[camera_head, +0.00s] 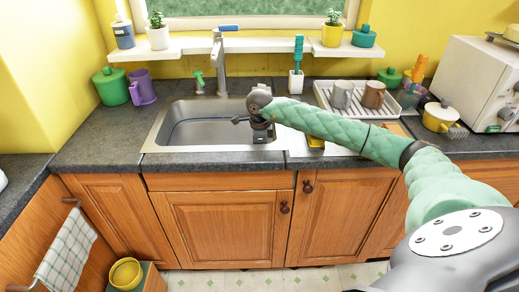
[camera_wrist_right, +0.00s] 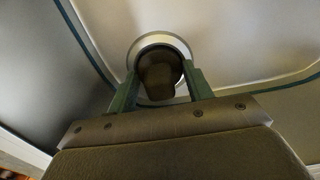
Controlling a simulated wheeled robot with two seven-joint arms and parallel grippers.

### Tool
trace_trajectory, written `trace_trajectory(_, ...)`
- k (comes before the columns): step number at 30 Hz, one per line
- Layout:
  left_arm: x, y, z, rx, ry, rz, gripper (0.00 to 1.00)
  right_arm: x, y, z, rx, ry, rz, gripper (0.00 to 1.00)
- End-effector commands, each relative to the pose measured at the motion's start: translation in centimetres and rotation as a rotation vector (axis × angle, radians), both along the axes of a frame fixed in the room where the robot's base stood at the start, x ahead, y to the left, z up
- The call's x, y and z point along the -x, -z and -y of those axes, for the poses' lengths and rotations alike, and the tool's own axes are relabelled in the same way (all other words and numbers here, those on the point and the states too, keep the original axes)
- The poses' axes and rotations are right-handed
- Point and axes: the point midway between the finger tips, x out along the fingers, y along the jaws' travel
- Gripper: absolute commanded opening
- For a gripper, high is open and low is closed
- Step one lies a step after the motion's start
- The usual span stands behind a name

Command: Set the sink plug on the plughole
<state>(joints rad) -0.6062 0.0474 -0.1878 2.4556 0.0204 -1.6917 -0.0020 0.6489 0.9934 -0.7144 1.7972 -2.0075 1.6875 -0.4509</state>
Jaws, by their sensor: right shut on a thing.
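The sink plug (camera_wrist_right: 160,78) is a dark round piece between the two green fingers of my right gripper (camera_wrist_right: 160,92), which is shut on it. Behind the plug, the pale ring of the plughole (camera_wrist_right: 147,41) shows around its far side in the right wrist view. The plug lines up roughly with the ring; I cannot tell whether it touches. In the head view my right gripper (camera_head: 262,138) points down into the right part of the steel sink (camera_head: 190,133), and it hides the plug and plughole there. My left gripper is not in view.
The tap (camera_head: 219,62) stands behind the sink. A dish rack (camera_head: 325,98) with mugs is to the right, and a green pot (camera_head: 111,86) and purple jug (camera_head: 142,87) are to the left. The sink's left half is clear.

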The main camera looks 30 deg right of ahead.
Motion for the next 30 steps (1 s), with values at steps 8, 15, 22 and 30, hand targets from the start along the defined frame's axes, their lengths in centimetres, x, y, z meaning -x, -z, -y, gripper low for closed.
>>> trace_trajectory(8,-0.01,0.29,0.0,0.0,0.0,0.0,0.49,0.04,0.44,-0.03,0.0,0.0,-0.001,0.28)
trace_trajectory(15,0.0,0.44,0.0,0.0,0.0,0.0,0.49,0.06,0.67,-0.05,0.0,-0.001,-0.002,0.55)
trace_trajectory(22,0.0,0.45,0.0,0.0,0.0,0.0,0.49,0.08,0.75,-0.08,-0.001,-0.001,-0.003,0.76)
trace_trajectory(30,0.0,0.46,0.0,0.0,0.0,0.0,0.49,0.13,0.82,-0.11,0.0,-0.001,-0.004,0.98)
